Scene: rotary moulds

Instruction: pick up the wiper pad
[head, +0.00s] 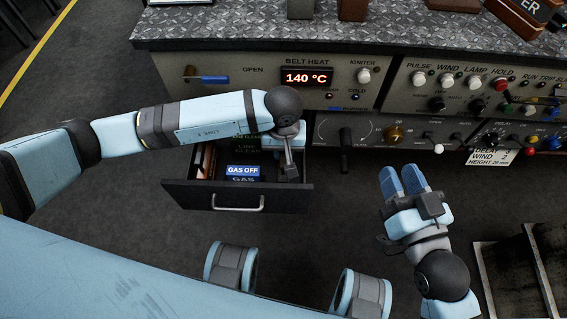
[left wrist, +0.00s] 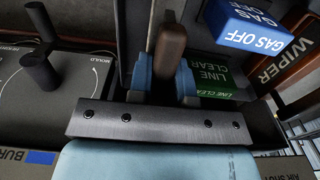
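In the left wrist view the dark plate lettered WIPER (left wrist: 285,62), with a brown edge, lies at the right, past the blue GAS OFF block. In the head view a brown piece (head: 203,161) shows at the left end of the open drawer (head: 238,201). My left gripper (head: 289,172) reaches down into the drawer's right end, apart from the WIPER piece. In the left wrist view its blue fingers (left wrist: 165,82) stand apart on either side of a brown upright handle (left wrist: 170,45); whether they press on it is unclear. My right gripper (head: 403,180) is empty, its fingers close together.
The blue GAS OFF block (head: 243,171) and a green LINE CLEAR piece (left wrist: 213,78) lie in the drawer's middle. Above is the panel with a BELT HEAT display (head: 306,77), knobs and levers. A dark tray (head: 511,277) stands at lower right. Floor before the drawer is clear.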

